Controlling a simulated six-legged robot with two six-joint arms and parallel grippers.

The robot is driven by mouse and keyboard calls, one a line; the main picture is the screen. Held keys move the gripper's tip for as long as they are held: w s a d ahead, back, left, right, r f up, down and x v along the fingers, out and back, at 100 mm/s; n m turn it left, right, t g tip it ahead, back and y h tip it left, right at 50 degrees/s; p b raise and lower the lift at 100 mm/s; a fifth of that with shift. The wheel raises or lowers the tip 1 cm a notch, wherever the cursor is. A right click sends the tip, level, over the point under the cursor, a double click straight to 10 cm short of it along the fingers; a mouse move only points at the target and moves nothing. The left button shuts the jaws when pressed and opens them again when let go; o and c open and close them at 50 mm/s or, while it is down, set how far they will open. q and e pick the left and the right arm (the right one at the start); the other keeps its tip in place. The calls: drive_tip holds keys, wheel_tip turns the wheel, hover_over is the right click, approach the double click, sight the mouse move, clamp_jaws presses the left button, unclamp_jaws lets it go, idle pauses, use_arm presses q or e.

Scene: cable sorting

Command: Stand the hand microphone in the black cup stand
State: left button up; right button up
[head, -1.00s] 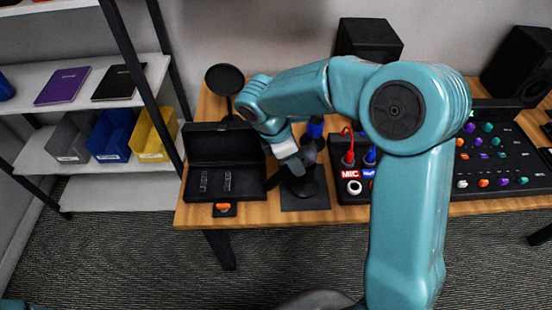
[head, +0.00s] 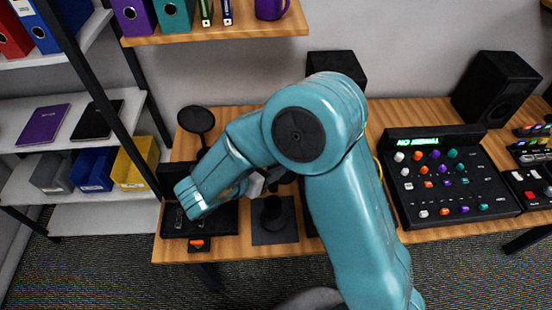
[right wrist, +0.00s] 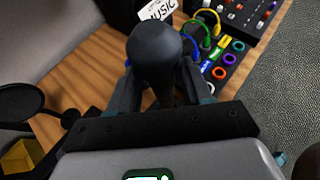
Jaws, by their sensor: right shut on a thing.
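My right gripper (right wrist: 158,82) is shut on the hand microphone (right wrist: 155,52), whose dark round head shows between the fingers in the right wrist view. The lower part of the microphone is hidden there by the gripper. In the head view my right gripper (head: 268,182) is just above and behind the black cup stand (head: 273,214), which sits on a dark square mat (head: 262,236). My right arm covers much of that area, and I cannot tell whether the microphone touches the stand. My left gripper is out of view.
A black open case (head: 226,218) lies left of the stand, partly under my wrist. A round black disc (head: 196,120) stands behind it. A mixer panel (head: 450,180) is on the right, with a speaker (head: 497,88) behind. A shelf (head: 215,33) hangs above the table.

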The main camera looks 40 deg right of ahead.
wheel_tip(320, 180, down, 13)
drive_tip(key=b, duration=1)
drive_tip(key=shift+a+h+b, duration=0.2)
drive_tip(key=shift+h+b, duration=0.1)
drive_tip(key=shift+r, duration=0.1)
drive_tip(key=o, duration=1.3)
